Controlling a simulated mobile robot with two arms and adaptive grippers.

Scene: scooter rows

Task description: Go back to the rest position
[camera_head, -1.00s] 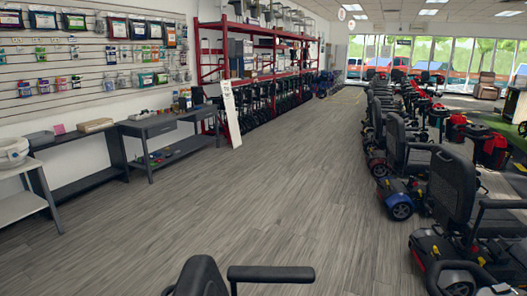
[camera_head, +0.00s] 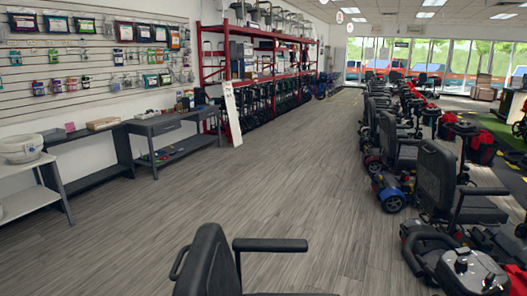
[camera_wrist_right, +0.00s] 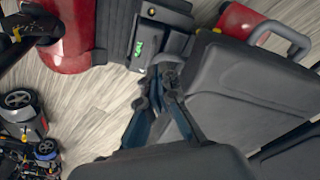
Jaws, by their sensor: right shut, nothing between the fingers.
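Neither of my grippers shows in the head view. In the right wrist view my right gripper (camera_wrist_right: 168,76) is shut and empty, its dark blue finger links meeting at the tips. It is over or beside a dark grey scooter seat (camera_wrist_right: 245,95); whether it touches the seat I cannot tell. Another dark padded surface (camera_wrist_right: 165,163) fills the bottom edge of that view. My left gripper is out of view.
A scooter seat with an armrest (camera_head: 208,262) stands close in front. A row of scooters (camera_head: 440,185) lines the right. Grey tables (camera_head: 165,124) and a red rack (camera_head: 212,75) line the left wall. The wood floor (camera_head: 270,170) between is clear.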

